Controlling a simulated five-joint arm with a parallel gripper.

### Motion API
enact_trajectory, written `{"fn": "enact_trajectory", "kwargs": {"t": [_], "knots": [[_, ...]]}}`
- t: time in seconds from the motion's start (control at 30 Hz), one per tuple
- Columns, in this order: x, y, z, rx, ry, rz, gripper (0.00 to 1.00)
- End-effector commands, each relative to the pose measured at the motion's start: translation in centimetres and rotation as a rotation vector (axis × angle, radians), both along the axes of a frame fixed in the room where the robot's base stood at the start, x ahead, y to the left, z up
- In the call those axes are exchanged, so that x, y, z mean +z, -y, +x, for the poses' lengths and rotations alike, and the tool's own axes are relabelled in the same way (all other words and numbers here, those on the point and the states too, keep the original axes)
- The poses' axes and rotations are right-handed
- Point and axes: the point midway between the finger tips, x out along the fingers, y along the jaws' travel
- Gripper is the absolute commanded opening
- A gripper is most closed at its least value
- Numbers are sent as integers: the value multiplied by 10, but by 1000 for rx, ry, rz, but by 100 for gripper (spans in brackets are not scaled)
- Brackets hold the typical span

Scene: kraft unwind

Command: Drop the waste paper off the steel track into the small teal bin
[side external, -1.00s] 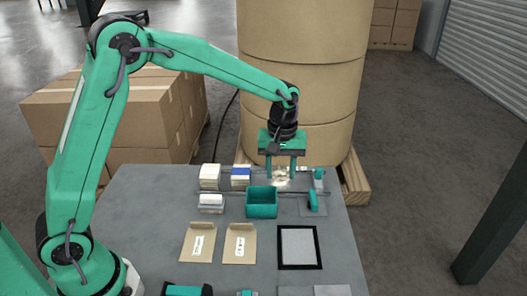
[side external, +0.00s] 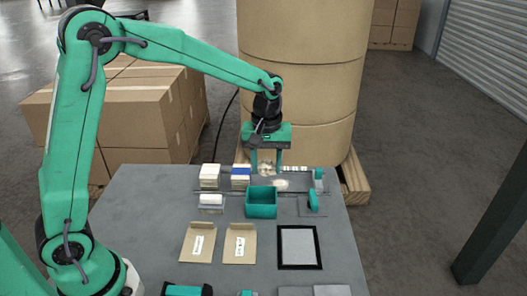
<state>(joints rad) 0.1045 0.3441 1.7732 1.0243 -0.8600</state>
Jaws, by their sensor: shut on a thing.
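The small teal bin (side external: 261,204) stands open at the top on the table, just in front of the steel track (side external: 300,188). My gripper (side external: 266,171) is behind the bin, pointing down with its two teal fingers. It is shut on a pale crumpled piece of waste paper (side external: 266,174), held near the back of the track, above and behind the bin. Another pale patch (side external: 280,184) shows on the track to the right, too small to tell what it is. The paper's contact with the fingers is partly hidden.
Stacked white and blue-banded blocks (side external: 240,177) stand left of the gripper. Two kraft envelopes (side external: 198,243) and a black-framed panel (side external: 299,247) lie in front. A big paper roll (side external: 300,70) stands behind the table.

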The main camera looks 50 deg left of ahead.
Motion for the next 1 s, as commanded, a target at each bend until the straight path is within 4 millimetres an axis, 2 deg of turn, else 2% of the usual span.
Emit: {"fn": "enact_trajectory", "kwargs": {"t": [0.3, 0.5, 0.9, 0.93, 1.0], "knots": [[-29, 0, -1, 0, -3, 0, 21], [-41, 0, 0, 0, -1, 0, 21], [-46, 0, 0, 0, 0, 0, 21], [-46, 0, 0, 0, 0, 0, 44], [-46, 0, 0, 0, 0, 0, 57]]}}
